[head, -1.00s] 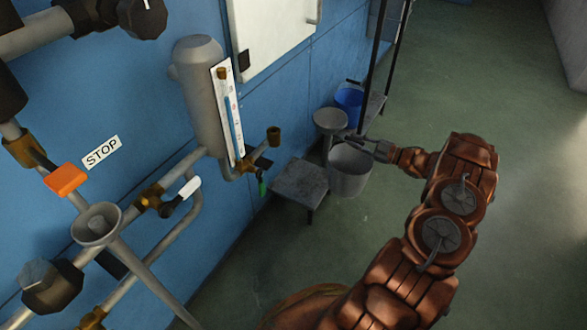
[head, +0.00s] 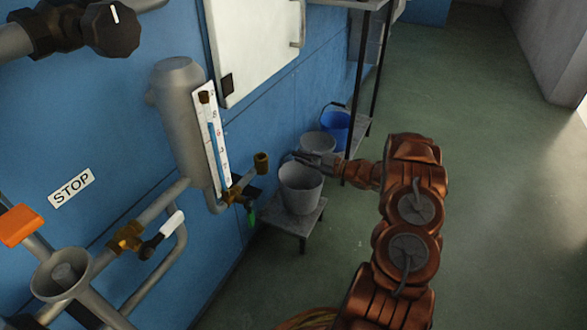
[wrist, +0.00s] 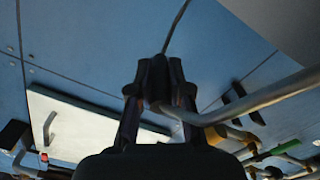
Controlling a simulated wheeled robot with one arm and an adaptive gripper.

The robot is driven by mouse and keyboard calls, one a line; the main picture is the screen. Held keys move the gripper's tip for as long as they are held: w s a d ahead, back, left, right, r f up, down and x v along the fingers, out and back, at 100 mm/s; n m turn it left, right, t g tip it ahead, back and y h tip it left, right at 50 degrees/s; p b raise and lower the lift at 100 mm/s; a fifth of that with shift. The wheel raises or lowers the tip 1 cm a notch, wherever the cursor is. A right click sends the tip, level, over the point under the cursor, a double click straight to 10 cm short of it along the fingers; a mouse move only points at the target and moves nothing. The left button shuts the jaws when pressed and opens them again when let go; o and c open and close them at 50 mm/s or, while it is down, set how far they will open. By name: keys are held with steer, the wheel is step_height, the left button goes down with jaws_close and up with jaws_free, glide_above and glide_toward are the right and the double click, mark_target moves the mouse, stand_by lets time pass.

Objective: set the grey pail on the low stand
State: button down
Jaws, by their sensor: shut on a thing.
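The grey pail (head: 300,190) is upright over the low stand (head: 278,217), beneath the brass tap. Its base overlaps the stand's top; I cannot tell whether it touches or hangs just above. My gripper (head: 312,160) is at the pail's rear rim, reaching in from the right, shut on its handle. In the wrist view my gripper's fingers (wrist: 160,90) are closed together around a thin grey rod that looks like the handle; the pail's body is not clear there.
A brass tap (head: 262,162) and a gauged tank (head: 180,105) are on the blue wall just left of the pail. Behind are a grey round vessel (head: 318,141) and a blue pail (head: 335,128) by a dark-legged rack (head: 377,70). Floor at right is clear.

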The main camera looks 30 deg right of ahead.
steer(key=shift+w+a, duration=0.85)
steer(key=shift+w+a+f+b, duration=0.15)
steer(key=shift+f+b, duration=0.3)
steer(key=shift+f, duration=0.2)
steer(key=shift+w+a+f+b, duration=0.1)
steer(key=shift+a+f+b, duration=0.05)
steer(key=shift+f+b, duration=0.4)
steer(key=shift+w+a+f+b, duration=0.15)
steer(key=shift+f+b, duration=0.25)
steer(key=shift+f, duration=0.4)
steer(key=c, duration=1.1)
jaws_free()
